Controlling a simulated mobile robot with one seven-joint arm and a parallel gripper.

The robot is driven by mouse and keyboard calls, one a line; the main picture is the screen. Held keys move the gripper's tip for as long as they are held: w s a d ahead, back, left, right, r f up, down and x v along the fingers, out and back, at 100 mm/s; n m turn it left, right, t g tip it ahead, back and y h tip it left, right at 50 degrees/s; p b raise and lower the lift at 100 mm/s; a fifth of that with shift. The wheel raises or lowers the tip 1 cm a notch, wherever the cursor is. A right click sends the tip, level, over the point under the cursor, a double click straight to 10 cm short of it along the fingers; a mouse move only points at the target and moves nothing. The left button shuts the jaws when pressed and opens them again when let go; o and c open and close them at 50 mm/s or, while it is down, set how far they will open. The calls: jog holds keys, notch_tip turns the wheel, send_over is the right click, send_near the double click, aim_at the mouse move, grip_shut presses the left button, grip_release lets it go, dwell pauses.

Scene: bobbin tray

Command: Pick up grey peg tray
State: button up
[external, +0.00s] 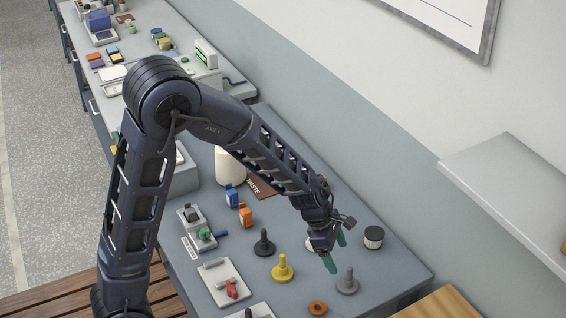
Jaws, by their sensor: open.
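The grey peg tray (347,283), a round grey base with an upright peg, stands on the blue-grey bench near its front right. My gripper (335,252) is above the bench, up and slightly left of the grey peg tray in the picture. Its two teal fingertips are apart, with nothing seen between them. The gripper looks clear of the grey peg tray; its exact height is hard to tell.
A yellow peg tray (283,270) and a black one (264,246) stand to the left. A black-topped white spool (373,238) is behind on the right. An orange ring (318,308) lies in front. A pale object behind the gripper is partly hidden.

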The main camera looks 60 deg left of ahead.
aim_at(350, 279)
jog(key=shift+n, duration=0.3)
jog(key=x, duration=0.6)
jog(key=shift+w+a+f, duration=0.1)
jog(key=shift+a, duration=0.1)
jog(key=shift+d+x, duration=0.15)
jog(key=shift+x, duration=1.25)
jog(key=shift+d+x, duration=0.1)
jog(key=shift+x, duration=1.35)
jog(key=shift+w, duration=0.1)
jog(key=c, duration=1.1)
jog(key=shift+o, duration=0.2)
jog(key=shift+r, duration=0.25)
